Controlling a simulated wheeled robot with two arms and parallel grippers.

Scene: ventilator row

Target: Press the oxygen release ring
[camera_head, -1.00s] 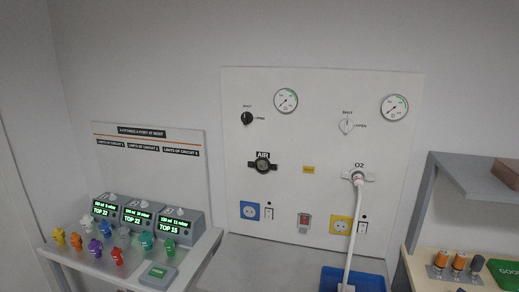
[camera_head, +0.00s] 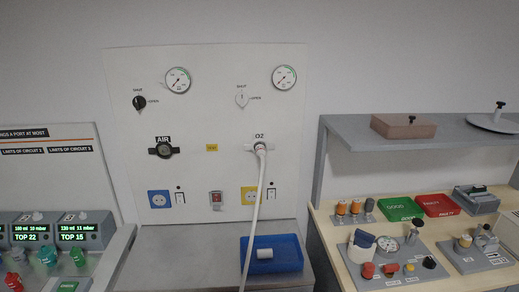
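The O2 outlet (camera_head: 260,146) is on the right half of the white wall panel (camera_head: 210,110). A white hose (camera_head: 254,205) is plugged into it and hangs down past the blue tray. The release ring appears to be the pale collar at the outlet, around the hose end, but it is too small to make out clearly. Neither of my grippers shows in the head view.
A blue tray (camera_head: 272,265) with a white cylinder (camera_head: 264,253) stands on the grey counter (camera_head: 215,248) below the panel. The AIR outlet (camera_head: 164,149) is to the left. A wooden bench (camera_head: 340,262) stands right, under a grey shelf (camera_head: 350,129). Pump units (camera_head: 85,229) stand left.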

